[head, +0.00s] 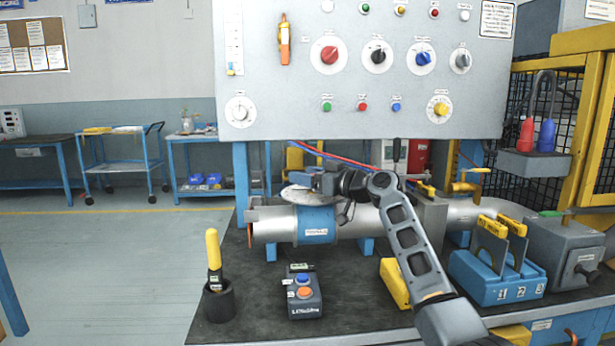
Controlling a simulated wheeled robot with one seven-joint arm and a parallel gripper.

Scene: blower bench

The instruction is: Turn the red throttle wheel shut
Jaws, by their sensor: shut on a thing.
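A silver pipe (380,222) lies across the bench, with a blue collar (316,226) around it. A pale round disc (297,197) sits on top of the collar. My gripper (308,181) reaches in from the right, just above the disc. It is shut on the throttle wheel, which the jaws and wrist mostly hide. No red of the wheel shows clearly, and its turn angle cannot be read.
A control panel (280,105) with knobs stands behind the pipe. A yellow-handled tool in a black cup (218,303), a button box (304,297) and a blue block with yellow-topped levers (495,280) stand in front. The dark bench top (257,310) is bare between cup and button box.

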